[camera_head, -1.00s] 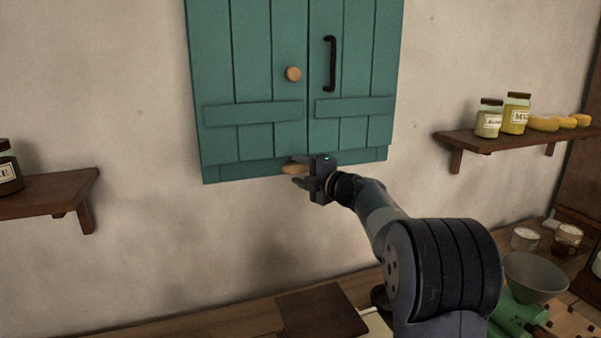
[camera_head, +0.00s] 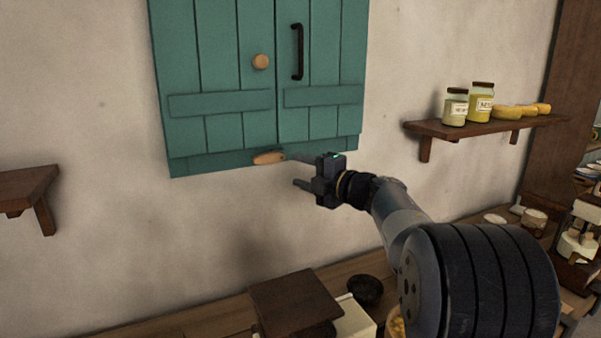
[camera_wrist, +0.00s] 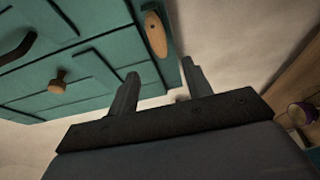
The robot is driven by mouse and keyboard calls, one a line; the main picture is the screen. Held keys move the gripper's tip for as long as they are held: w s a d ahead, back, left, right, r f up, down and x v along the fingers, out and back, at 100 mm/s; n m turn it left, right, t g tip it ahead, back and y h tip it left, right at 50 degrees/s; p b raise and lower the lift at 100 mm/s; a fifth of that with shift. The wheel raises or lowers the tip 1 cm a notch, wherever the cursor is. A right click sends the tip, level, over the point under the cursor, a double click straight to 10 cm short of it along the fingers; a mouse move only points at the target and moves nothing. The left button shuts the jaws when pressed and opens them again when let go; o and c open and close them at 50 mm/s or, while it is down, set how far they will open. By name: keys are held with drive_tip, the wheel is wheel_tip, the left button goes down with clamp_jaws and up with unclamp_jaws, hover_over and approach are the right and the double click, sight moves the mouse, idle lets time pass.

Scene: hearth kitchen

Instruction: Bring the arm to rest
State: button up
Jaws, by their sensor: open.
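My gripper (camera_head: 298,170) is open and empty, in front of the wall just below and to the right of the teal cabinet's lower edge. In the wrist view its two fingers (camera_wrist: 160,88) stand apart with nothing between them. The teal cabinet (camera_head: 205,140) hangs on the wall with its doors closed. A wooden peg-like handle (camera_head: 268,158) sits at its bottom edge, just left of the fingers and apart from them. The handle also shows in the wrist view (camera_wrist: 155,35), beyond the fingers.
A shelf (camera_head: 480,128) with jars (camera_head: 481,102) is on the right wall, and another shelf (camera_head: 25,188) is at the left. Below, a wooden counter (camera_head: 200,325) carries a dark board (camera_head: 295,302) and a dark bowl (camera_head: 365,289). The wall between cabinet and counter is clear.

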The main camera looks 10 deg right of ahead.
sight(268, 161)
drive_tip(key=p+x, duration=0.3)
drive_tip(key=x, duration=0.8)
drive_tip(key=shift+s, duration=0.1)
drive_tip(key=b+v, duration=0.3)
drive_tip(key=v, duration=0.8)
drive_tip(key=p+x, duration=0.2)
drive_tip(key=x, duration=0.9)
drive_tip(key=shift+f+p, duration=0.1)
drive_tip(key=shift+p, duration=0.2)
drive_tip(key=shift+m+b, duration=0.35)
drive_tip(key=shift+m, duration=0.35)
drive_tip(key=shift+d+r+m+t, duration=0.1)
drive_tip(key=shift+r+m+t, duration=0.5)
drive_tip(key=shift+m, duration=0.3)
